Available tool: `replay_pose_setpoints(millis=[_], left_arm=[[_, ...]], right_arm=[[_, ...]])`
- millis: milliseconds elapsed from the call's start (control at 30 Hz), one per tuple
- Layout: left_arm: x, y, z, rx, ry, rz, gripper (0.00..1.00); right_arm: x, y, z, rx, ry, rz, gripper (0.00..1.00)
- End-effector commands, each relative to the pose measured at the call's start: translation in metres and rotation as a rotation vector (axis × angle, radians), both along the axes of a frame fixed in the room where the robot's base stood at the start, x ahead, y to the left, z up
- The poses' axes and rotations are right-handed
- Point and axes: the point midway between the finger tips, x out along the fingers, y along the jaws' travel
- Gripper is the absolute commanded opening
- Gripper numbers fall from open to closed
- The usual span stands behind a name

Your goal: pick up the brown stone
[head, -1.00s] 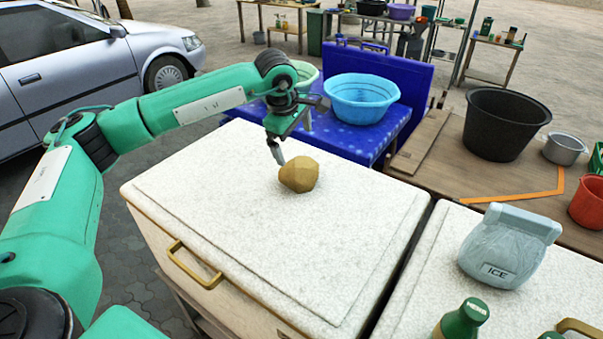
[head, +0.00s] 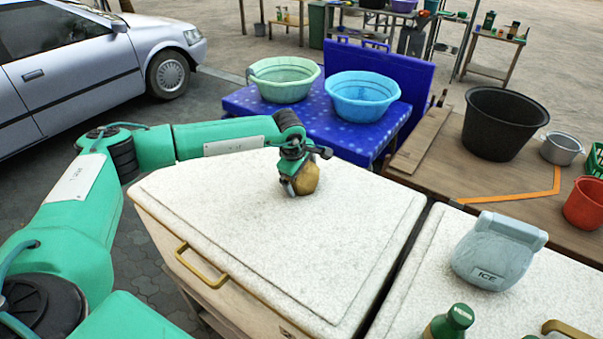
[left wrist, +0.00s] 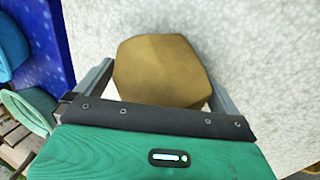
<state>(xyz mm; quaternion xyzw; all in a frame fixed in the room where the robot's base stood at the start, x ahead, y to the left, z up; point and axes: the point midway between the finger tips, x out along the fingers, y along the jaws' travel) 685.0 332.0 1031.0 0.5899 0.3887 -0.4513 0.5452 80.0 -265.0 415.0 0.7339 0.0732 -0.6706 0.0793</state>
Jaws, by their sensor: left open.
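The brown stone (head: 308,180) sits on the white freezer lid (head: 250,240) near its far edge. It also shows in the left wrist view (left wrist: 160,68), between the two fingers. My left gripper (head: 296,187) is down at the stone and open, with one finger on each side of it. In the left wrist view the left gripper (left wrist: 160,85) has its left finger close to the stone and its right finger near the stone's lower right edge. I cannot tell whether either finger touches it. My right gripper is not in view.
Behind are a green basin (head: 284,80) and a blue basin (head: 362,98) on a blue table. A black tub (head: 503,124) stands on a wooden table. The front lid is clear.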

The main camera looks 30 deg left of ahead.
Motion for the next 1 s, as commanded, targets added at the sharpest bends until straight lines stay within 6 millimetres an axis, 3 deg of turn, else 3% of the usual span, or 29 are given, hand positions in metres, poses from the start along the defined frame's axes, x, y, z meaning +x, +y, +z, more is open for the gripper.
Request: replay_pose_setpoints(millis=[200, 567, 1000], left_arm=[[0.000, 0.000, -0.001, 0.000, -0.001, 0.000, 1.00], [0.000, 0.000, -0.001, 0.000, 0.000, 0.001, 0.33], [0.002, 0.000, 0.010, -0.002, -0.006, 0.002, 0.33]], right_arm=[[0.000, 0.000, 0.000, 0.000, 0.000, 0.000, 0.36], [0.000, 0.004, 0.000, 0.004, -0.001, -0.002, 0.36], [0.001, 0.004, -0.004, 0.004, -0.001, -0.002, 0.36]])
